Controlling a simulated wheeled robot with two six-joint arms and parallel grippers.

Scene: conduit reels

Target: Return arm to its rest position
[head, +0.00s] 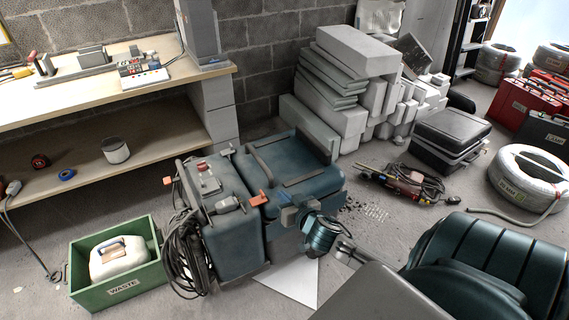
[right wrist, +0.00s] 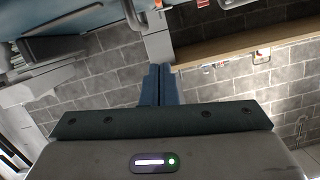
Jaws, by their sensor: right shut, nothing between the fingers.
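My right gripper (head: 287,199) is in the middle of the head view, in front of the dark teal machine case. My right arm reaches to it from the lower right. Its blue fingers are together in the right wrist view (right wrist: 160,84), with nothing between them. In the head view it overlaps the machine case (head: 290,165); I cannot tell whether they touch. My left gripper is not in view.
A green waste bin (head: 118,292) with a white jug (head: 117,262) stands at lower left. A workbench (head: 110,92) is at upper left. Grey blocks (head: 340,85), a black case (head: 450,132), a power tool (head: 405,182) and a white conduit reel (head: 528,178) lie beyond.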

